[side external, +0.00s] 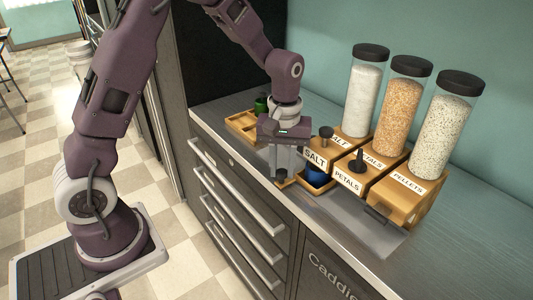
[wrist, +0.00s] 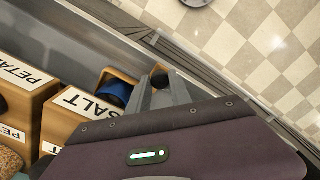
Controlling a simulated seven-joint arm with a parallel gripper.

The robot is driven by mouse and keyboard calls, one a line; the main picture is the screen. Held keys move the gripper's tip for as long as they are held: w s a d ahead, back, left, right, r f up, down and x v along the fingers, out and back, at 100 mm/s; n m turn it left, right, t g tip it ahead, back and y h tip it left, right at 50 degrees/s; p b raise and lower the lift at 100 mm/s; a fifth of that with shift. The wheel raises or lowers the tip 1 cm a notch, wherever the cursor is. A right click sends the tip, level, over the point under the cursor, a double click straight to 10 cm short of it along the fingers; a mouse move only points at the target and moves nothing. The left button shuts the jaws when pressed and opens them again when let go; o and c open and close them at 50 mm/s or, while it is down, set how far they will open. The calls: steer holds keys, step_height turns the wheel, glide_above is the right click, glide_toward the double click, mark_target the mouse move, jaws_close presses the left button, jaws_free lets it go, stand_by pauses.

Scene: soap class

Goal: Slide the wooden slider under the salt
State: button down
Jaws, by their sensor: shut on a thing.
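The wooden slider (wrist: 119,74) is a small tray with a dark blue cup (wrist: 117,92) in it. It lies at the counter's front edge beside the salt dispenser's wooden base (side external: 317,156), which is labelled SALT. The blue cup also shows in the side external view (side external: 317,176). My gripper (side external: 282,178) points down at the slider's front end, shut on its dark knob (wrist: 159,78). The fingers hide part of the knob and slider. The salt's clear jar (side external: 361,98) stands on the base. How far the cup sits under the salt outlet is hard to tell.
The petals (side external: 396,113) and pellets (side external: 437,131) dispensers stand right of the salt. A dark lever (side external: 358,160) sticks out at the petals base. Another wooden tray (side external: 240,123) and a green item (side external: 261,104) are to the left. The counter at right is clear.

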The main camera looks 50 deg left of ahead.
steer(key=shift+d, duration=0.65)
steer(key=c, duration=1.2)
jaws_free()
steer(key=shift+o, duration=0.2)
steer(key=shift+r, duration=0.1)
step_height(320, 180, up, 7)
steer(key=s+r, duration=0.3)
steer(key=r, duration=0.6)
steer(key=shift+a, duration=0.25)
